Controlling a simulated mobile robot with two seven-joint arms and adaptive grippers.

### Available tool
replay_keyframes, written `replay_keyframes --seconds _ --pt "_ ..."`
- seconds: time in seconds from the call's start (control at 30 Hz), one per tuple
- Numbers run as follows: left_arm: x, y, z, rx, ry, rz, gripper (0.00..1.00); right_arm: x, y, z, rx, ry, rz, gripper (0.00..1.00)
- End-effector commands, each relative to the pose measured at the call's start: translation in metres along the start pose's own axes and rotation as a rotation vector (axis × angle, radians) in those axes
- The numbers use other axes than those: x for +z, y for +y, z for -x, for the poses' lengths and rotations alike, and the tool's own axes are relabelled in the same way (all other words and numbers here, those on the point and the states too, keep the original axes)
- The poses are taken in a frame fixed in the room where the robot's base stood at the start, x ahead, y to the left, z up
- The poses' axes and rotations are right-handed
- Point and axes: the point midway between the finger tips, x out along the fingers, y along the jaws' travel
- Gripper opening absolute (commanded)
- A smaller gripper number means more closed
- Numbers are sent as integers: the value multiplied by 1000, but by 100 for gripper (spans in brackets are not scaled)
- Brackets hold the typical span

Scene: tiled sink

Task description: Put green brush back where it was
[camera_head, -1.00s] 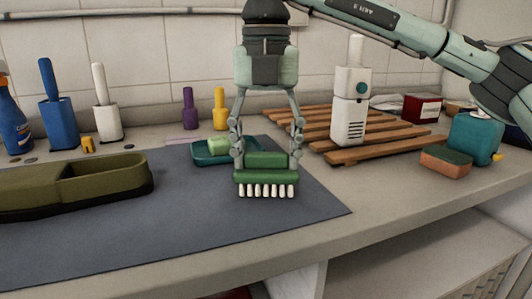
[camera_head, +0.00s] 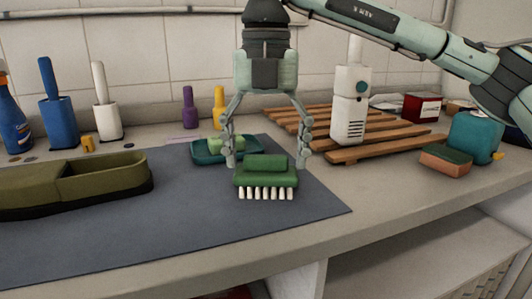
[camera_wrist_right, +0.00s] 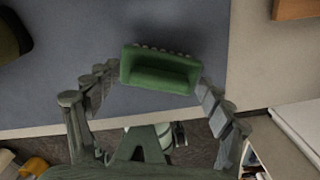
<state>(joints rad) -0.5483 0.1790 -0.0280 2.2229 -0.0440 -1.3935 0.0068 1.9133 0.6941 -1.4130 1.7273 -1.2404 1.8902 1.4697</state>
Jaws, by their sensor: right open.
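The green brush (camera_head: 266,172) with white bristles rests bristles down on the grey mat (camera_head: 130,225), near the mat's right part. My right gripper (camera_head: 268,163) is open around it, one finger on each side, with a gap between each finger and the brush. In the right wrist view the green brush (camera_wrist_right: 160,70) lies between and just beyond the open fingertips of my right gripper (camera_wrist_right: 152,82). My left gripper is not in view.
An olive two-part tray (camera_head: 110,182) sits on the left of the mat. A teal dish (camera_head: 205,155) with a light green piece is behind the brush. A wooden slatted rack (camera_head: 385,150) with a white bottle (camera_head: 350,105) stands to the right. The counter's front edge is near.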

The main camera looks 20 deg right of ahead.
Motion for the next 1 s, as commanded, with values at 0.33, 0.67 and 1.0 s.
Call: replay_keyframes --seconds 0.33,0.67,1.0 --pt "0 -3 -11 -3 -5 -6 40 0 2 56 3 -2 0 80" --pt "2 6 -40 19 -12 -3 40 0 1 115 -2 -2 2 80" --pt "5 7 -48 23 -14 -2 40 0 1 122 -1 1 2 80"
